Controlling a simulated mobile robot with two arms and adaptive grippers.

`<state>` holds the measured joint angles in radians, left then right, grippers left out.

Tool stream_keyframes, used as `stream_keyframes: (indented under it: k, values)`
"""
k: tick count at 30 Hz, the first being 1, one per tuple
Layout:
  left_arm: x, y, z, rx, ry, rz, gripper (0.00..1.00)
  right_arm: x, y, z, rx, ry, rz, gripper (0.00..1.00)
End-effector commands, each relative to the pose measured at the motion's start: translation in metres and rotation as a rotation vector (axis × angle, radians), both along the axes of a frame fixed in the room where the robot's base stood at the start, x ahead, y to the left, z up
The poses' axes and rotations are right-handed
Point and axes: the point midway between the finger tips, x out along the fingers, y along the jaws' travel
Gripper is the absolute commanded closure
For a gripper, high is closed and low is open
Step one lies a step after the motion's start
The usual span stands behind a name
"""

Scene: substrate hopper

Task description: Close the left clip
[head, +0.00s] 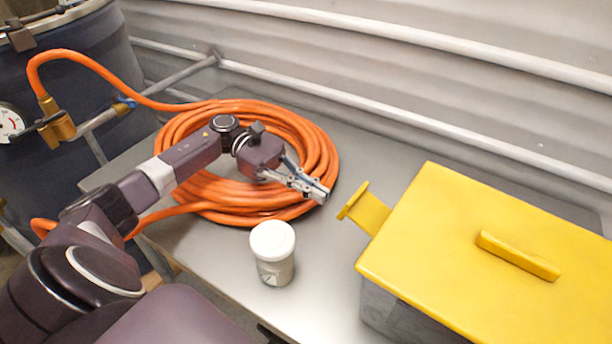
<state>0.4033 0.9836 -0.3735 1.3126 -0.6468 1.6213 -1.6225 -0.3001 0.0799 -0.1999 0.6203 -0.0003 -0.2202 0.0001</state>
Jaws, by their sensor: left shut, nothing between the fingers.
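The hopper box at the right has a grey body (395,315) and a flat yellow lid (480,260) with a raised bar handle (517,256). A yellow clip (366,208) sticks out from the lid's left side, swung outward and tilted up, away from the box wall. My left gripper (322,194) is shut and empty. Its fingertips point right toward the clip, with a small gap between them in the picture. My left arm reaches in from the lower left, over the orange hose. My right gripper is not in view.
A coiled orange hose (318,150) lies on the metal table (215,262) behind and under my left gripper. A white-lidded jar (273,253) stands near the front edge. A dark drum (70,85) with a gauge stands at the left. A ribbed wall is behind.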

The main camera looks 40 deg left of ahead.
Motion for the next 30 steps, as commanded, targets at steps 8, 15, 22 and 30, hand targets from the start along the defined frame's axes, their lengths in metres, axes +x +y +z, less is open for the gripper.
stream_keyframes:
  k: [8,15,22,30]
  values:
    - [-0.002,-0.041,-0.002,-0.001,0.000,-0.002,1.00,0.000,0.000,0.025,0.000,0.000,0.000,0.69]
    - [-0.002,-0.050,-0.006,0.001,0.000,0.000,1.00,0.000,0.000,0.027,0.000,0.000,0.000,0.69]
    - [-0.002,-0.050,-0.006,0.001,0.000,0.000,1.00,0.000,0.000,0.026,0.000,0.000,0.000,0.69]
    - [-0.002,-0.048,-0.001,0.043,-0.004,0.000,1.00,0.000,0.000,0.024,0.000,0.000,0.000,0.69]
